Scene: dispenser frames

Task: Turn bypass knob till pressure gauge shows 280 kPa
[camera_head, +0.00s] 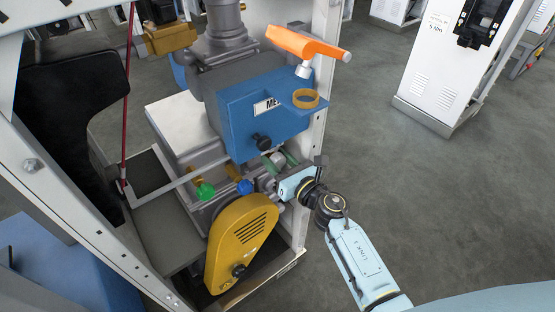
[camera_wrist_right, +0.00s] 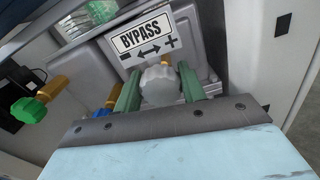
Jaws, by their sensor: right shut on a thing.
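The bypass knob is a grey lobed knob (camera_wrist_right: 160,85) under a white BYPASS label (camera_wrist_right: 147,38) with a minus, a double arrow and a plus. My right gripper (camera_wrist_right: 160,90) has its two green fingers on either side of the knob and is shut on it. In the head view my right gripper (camera_head: 278,162) reaches in from the lower right, below the blue meter box (camera_head: 245,110), and the knob shows pale between its fingers. No pressure gauge face can be read in either view. My left gripper is not in view.
A green knob (camera_head: 204,191) and a blue knob (camera_head: 245,186) sit left of my right gripper. A yellow cover (camera_head: 240,240) stands just below. An orange nozzle (camera_head: 305,45) hangs above right. A white frame post surrounds the unit; open grey floor (camera_head: 430,190) lies to the right.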

